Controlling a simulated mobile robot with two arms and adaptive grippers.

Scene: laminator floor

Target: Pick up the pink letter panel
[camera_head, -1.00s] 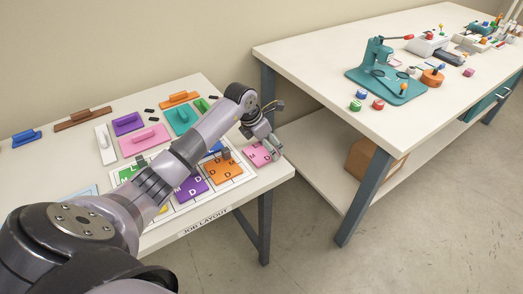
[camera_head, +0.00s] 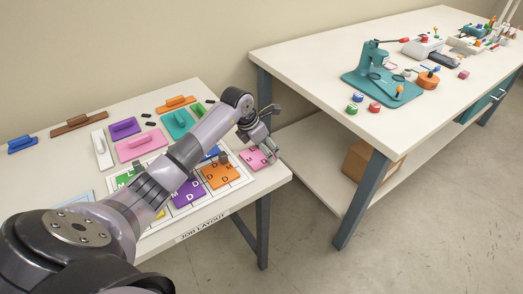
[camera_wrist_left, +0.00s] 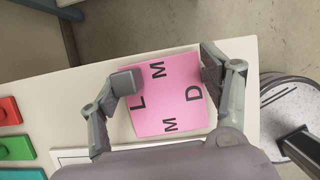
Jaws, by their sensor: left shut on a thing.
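The pink letter panel (camera_wrist_left: 165,112) shows in the left wrist view with black letters L, M, D and M and a grey block-like knob (camera_wrist_left: 126,82) at its left. In the head view the pink panel (camera_head: 254,160) is at the right end of the near table, beside the layout sheet. My left gripper (camera_wrist_left: 167,80) has one finger at the knob side and the other at the panel's right edge; it is shut on the panel. In the head view the left gripper (camera_head: 268,150) partly covers the panel. I cannot tell whether the panel touches the table. My right gripper is not in view.
The job layout sheet (camera_head: 236,185) holds green, purple and orange letter panels. Several coloured handled blocks, such as a pink one (camera_head: 140,146), lie behind. A second table (camera_head: 330,60) with a teal press (camera_head: 385,85) stands to the right, across a gap.

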